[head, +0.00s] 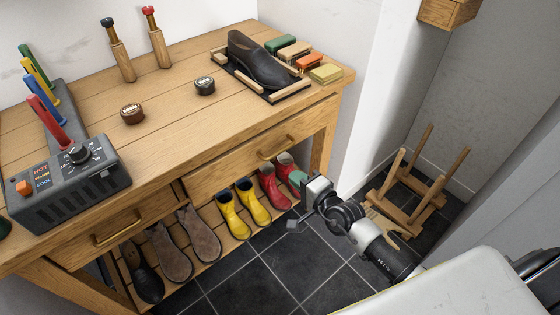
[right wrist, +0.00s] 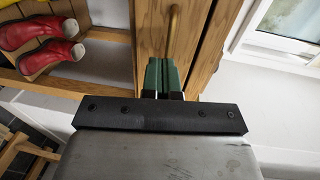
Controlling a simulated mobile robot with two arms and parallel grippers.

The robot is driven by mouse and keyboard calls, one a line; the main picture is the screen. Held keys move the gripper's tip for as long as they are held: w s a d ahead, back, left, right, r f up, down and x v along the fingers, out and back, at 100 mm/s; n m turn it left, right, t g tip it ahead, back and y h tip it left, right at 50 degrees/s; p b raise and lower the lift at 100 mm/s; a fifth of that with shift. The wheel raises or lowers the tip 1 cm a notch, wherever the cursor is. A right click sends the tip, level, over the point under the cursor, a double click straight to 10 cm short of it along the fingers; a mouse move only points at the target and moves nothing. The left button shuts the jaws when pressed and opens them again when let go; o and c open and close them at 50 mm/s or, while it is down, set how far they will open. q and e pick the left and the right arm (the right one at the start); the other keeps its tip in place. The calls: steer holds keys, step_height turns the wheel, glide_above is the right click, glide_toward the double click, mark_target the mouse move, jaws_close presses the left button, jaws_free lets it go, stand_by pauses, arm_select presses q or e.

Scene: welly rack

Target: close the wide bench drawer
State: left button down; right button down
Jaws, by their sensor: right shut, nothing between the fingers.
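The wide bench drawer (head: 236,165) is the right-hand one under the bench top, with a brass handle (head: 275,147). Its front and handle (right wrist: 173,30) also show in the right wrist view, where a dark band lies between the front and the bench top edge. The drawer looks a little out, though how far I cannot tell. My right gripper (head: 298,178) is shut and empty, its green fingertips (right wrist: 164,76) pointing at the drawer front below the handle. Whether they touch it I cannot tell. My left gripper is not in view.
Yellow boots (head: 243,206) and red boots (head: 272,188) stand on the rack below the drawer. A narrower drawer (head: 115,232) is at left. The bench top (head: 165,130) holds a dark shoe, brushes and tins. A wooden frame (head: 410,195) stands on the tiled floor at right.

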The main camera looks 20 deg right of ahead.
mark_target(274, 155)
steer(key=r+x, duration=0.1)
steer(key=x, duration=0.6)
steer(key=shift+r, duration=0.1)
steer(key=x, duration=0.3)
steer(key=r+b+x, duration=0.1)
steer(key=shift+w+a+f, duration=0.1)
steer(key=shift+w, duration=0.2)
